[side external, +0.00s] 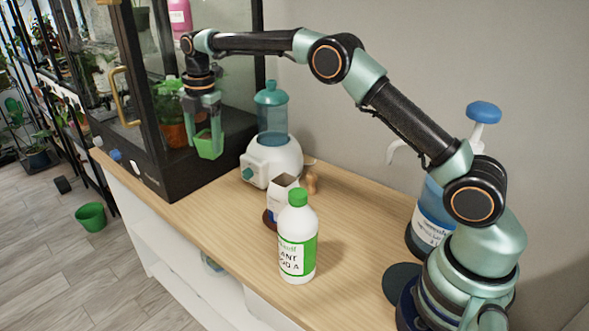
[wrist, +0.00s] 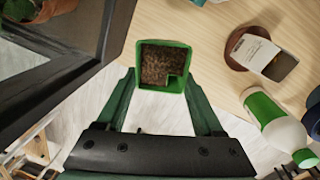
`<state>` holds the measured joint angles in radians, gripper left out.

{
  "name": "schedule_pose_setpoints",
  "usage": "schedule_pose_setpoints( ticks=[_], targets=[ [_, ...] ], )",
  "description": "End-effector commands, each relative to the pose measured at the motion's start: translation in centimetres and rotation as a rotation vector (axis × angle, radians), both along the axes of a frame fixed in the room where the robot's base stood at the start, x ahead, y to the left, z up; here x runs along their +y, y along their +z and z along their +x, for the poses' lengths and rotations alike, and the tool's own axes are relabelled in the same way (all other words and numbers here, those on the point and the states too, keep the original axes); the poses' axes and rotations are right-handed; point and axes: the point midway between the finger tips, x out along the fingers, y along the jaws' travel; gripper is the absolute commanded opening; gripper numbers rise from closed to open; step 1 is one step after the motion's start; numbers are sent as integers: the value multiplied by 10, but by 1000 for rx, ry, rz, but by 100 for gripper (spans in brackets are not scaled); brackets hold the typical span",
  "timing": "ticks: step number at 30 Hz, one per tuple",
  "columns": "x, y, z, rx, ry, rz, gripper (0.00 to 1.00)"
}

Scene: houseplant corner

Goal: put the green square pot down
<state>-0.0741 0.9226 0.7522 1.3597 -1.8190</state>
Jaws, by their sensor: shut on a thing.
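The green square pot (side external: 209,147) hangs in the air in the side view, in front of the dark glass cabinet and left of the humidifier. My gripper (side external: 205,126) is shut on it, with one finger on each side. In the wrist view the pot (wrist: 185,83) sits between the fingertips of my gripper (wrist: 161,84), its open top facing the camera and brown soil inside. Behind the pot there, the wooden top (wrist: 220,24) shows at the upper right and the floor below. The pot's underside is hidden in the wrist view.
The glass cabinet (side external: 150,160) stands close on the left. A humidifier (side external: 276,160), a carton (side external: 281,192) on a brown saucer, a white bottle with a green cap (side external: 297,245) and a blue-topped pump bottle (side external: 432,215) stand on the wooden top. Bare wood lies left of the bottle.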

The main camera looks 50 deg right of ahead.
Motion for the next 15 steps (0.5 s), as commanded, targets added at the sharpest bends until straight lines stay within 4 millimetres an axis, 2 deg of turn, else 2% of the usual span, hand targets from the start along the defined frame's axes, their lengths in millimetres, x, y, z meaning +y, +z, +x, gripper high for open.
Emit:
schedule_pose_setpoints(
  ticks=[1, 9, 15],
  targets=[
    [0, -14, -2, 6, 0, -1, 0],
    [-1, -79, -1, 5, -1, -1, 0],
    [0, -107, -1, 1, -1, 0, 0]
  ],
)
